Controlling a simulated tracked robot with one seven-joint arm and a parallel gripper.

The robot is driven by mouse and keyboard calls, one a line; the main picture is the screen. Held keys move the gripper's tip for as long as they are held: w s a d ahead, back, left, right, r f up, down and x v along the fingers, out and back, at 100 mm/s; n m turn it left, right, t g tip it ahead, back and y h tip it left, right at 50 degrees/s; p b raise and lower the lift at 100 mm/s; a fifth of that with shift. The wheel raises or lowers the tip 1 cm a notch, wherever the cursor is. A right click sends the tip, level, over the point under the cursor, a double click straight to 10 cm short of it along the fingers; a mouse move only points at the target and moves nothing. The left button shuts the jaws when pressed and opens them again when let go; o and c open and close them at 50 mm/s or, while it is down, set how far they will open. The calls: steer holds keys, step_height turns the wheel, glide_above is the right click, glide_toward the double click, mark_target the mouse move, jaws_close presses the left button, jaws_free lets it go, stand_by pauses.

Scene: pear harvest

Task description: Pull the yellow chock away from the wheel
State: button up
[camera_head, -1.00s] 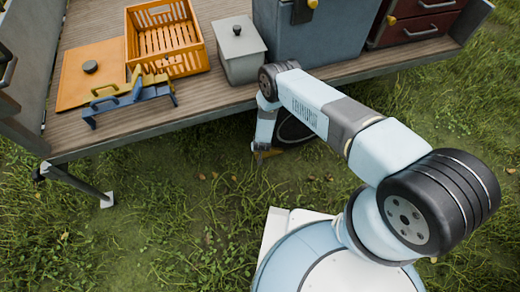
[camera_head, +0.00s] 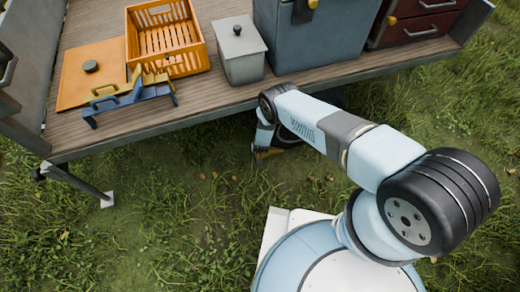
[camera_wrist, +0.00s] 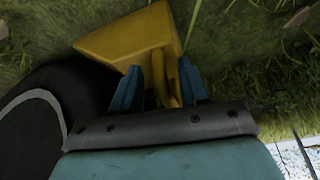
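The yellow chock (camera_wrist: 130,38) lies on the grass against the dark wheel (camera_wrist: 60,115) in the wrist view. Its looped handle (camera_wrist: 172,78) points toward my gripper. My gripper (camera_wrist: 162,82) has its blue fingers on either side of the handle; whether they press on it is not clear. In the head view my gripper (camera_head: 264,146) reaches down under the cart edge, and only a small orange-yellow bit of the chock (camera_head: 268,154) shows beside it. My arm hides most of the wheel there.
The cart bed (camera_head: 200,108) overhangs the gripper. A cart leg (camera_head: 85,188) stands at left. Open grass (camera_head: 160,220) lies in front.

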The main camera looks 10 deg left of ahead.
jaws_close()
stand_by(0.4)
steer(key=shift+s, duration=0.1)
